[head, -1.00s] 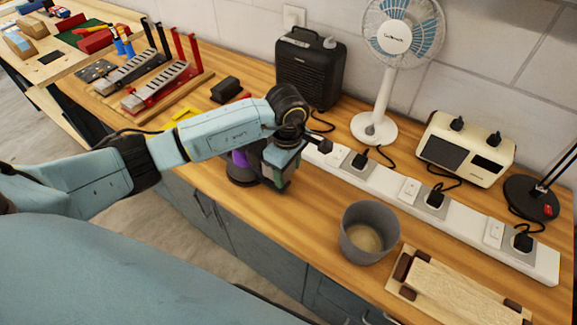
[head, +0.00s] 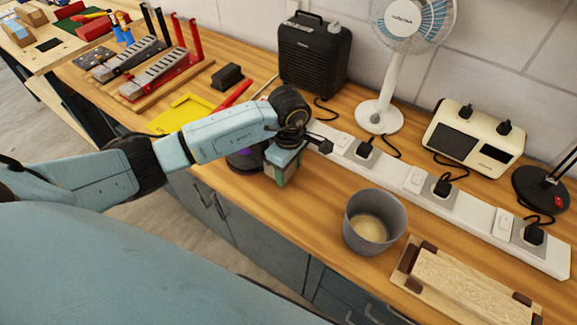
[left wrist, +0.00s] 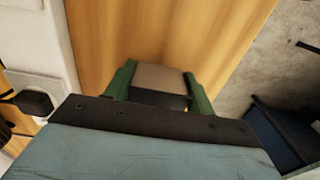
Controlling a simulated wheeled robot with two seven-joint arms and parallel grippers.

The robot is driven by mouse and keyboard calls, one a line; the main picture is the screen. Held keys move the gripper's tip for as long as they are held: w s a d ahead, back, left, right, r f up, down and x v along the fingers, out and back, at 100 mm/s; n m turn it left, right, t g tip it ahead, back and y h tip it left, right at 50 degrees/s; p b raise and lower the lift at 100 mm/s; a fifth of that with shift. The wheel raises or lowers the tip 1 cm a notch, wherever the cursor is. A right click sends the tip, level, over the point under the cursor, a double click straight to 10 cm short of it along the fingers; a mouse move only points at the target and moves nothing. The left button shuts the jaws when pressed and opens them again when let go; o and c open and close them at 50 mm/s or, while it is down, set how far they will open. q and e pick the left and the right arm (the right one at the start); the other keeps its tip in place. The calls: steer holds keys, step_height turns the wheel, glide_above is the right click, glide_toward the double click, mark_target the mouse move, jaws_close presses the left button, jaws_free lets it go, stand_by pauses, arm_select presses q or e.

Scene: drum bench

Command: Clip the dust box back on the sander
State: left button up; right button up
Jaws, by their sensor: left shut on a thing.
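My left gripper (head: 281,172) is over the bench near its front edge, seen from behind its wrist. In the left wrist view its green fingers (left wrist: 160,88) are shut on a small brown-grey and black block (left wrist: 160,77), which looks like the dust box. The gripper hides most of this block in the head view. A dark round thing with a purple part (head: 241,161), probably the sander, stands on the bench just left of the gripper, partly hidden by my arm. I cannot tell whether the block touches it. My right gripper is not in view.
A grey bin (head: 373,222) and a wooden block in a holder (head: 462,285) stand to the right. A white power strip (head: 440,200) runs behind them. A black heater (head: 313,57) and a white fan (head: 380,115) stand at the back. Yellow and red items lie beyond my arm.

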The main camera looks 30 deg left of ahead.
arm_select(q)
steer(key=shift+w+a, duration=0.2)
steer(key=shift+a, duration=0.05)
stand_by(0.6)
steer(key=shift+f+b, duration=0.25)
steer(key=shift+b, duration=0.4)
stand_by(0.5)
steer(key=o, duration=1)
steer(key=shift+c, duration=0.2)
